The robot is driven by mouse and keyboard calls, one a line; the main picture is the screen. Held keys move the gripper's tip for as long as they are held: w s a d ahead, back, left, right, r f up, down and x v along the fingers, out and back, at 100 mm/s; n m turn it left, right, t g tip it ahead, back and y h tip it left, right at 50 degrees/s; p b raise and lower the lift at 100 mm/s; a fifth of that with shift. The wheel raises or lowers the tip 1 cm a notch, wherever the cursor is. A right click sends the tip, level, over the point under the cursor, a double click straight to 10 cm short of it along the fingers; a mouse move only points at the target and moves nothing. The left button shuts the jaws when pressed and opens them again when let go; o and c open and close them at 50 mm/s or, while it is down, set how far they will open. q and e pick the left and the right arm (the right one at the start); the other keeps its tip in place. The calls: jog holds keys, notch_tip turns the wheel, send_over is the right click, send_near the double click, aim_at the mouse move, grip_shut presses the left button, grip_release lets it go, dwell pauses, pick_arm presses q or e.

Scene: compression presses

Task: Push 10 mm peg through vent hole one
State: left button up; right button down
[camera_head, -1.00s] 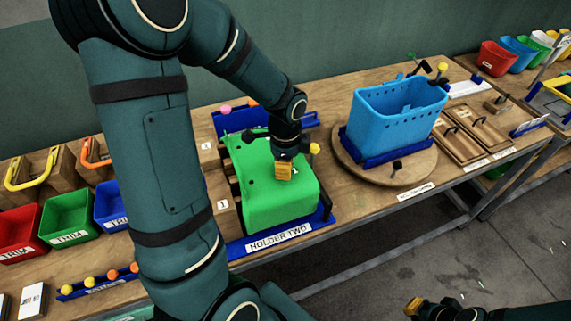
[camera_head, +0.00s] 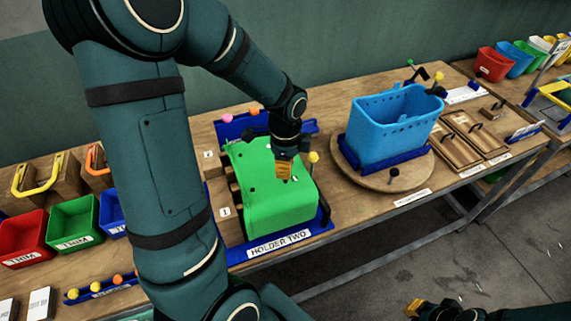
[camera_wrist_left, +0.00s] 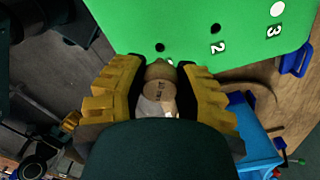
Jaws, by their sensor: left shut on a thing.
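The green bin (camera_head: 262,205) lies on its side in the blue holder marked HOLDER TWO (camera_head: 240,254). In the left wrist view, its face (camera_wrist_left: 150,18) has a dark hole (camera_wrist_left: 160,47) just beyond the fingers, a dark hole marked 2 (camera_wrist_left: 215,28) and a white spot marked 3 (camera_wrist_left: 278,8). My left gripper (camera_head: 284,171) is over the green face, shut on a wooden peg (camera_wrist_left: 158,90) with small print on it. My right gripper (camera_head: 414,306) shows only partly at the bottom.
A blue bin (camera_head: 385,125) stands on a round wooden board to the right. A yellow-topped peg (camera_head: 313,158) stands close to my left gripper. Red (camera_head: 25,238) and green (camera_head: 75,220) trim bins sit at left. Wooden fixtures (camera_head: 470,140) lie at right.

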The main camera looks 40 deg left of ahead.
pick_arm(q)
jog(key=shift+r+p, duration=0.85)
jog(key=shift+r, duration=0.35)
jog(key=shift+s+f, duration=0.1)
